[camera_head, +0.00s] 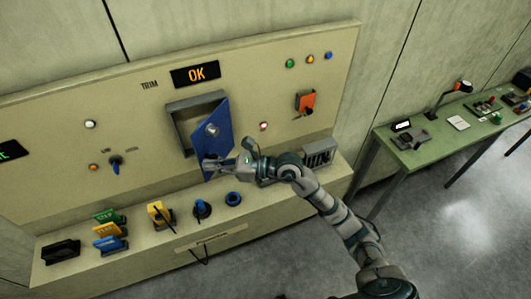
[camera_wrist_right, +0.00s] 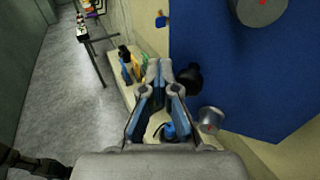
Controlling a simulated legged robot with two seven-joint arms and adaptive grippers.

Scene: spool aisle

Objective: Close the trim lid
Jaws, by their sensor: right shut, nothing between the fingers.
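The trim lid (camera_head: 222,120) is a blue panel with a grey round knob (camera_head: 211,130). It stands partly open, swung out from a grey box frame (camera_head: 181,118) under the TRIM label and the lit OK display (camera_head: 195,74). In the right wrist view the lid (camera_wrist_right: 230,75) fills the right side. My right gripper (camera_head: 208,164) is at the lid's lower part; I cannot tell whether it touches. In the wrist view its fingers (camera_wrist_right: 160,75) are together and empty, left of the lid's face. My left gripper is not in view.
Below the lid, a ledge carries a yellow block (camera_head: 159,214), a blue-and-black knob (camera_head: 201,208), a blue ring (camera_head: 233,199) and several coloured blocks. An orange switch (camera_head: 306,101) is on the panel to the right. A green table (camera_head: 440,150) stands farther right, with open floor before it.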

